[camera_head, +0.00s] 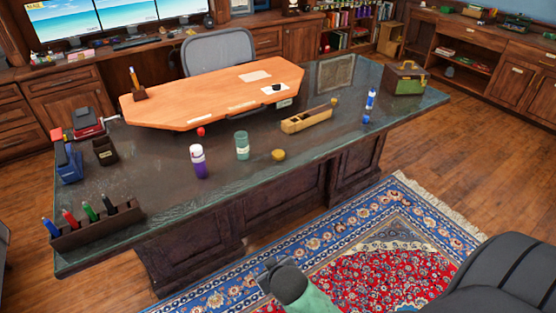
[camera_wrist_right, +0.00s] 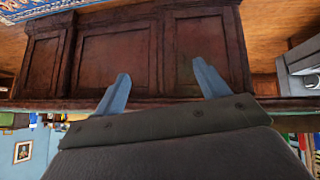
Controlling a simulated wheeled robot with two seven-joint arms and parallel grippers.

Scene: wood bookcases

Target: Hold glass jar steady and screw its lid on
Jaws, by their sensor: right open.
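The glass jar (camera_head: 242,146) is a greenish see-through jar standing upright on the dark desk top, near its front edge. A small round yellow-gold lid (camera_head: 278,154) lies on the desk just right of the jar, apart from it. No gripper touches either. My right gripper (camera_wrist_right: 162,85) shows in the right wrist view with its two blue fingers spread wide and nothing between them. It faces the desk's wooden front panels. Neither jar nor lid shows in that view. My left gripper is not in view.
On the desk (camera_head: 215,220), a purple-and-white bottle (camera_head: 198,163) stands left of the jar, and a long wooden box (camera_head: 307,120) lies behind the lid. A pen rack (camera_head: 97,224) is front left; a green toolbox (camera_head: 405,79) is at the right. A patterned rug (camera_head: 360,265) lies in front.

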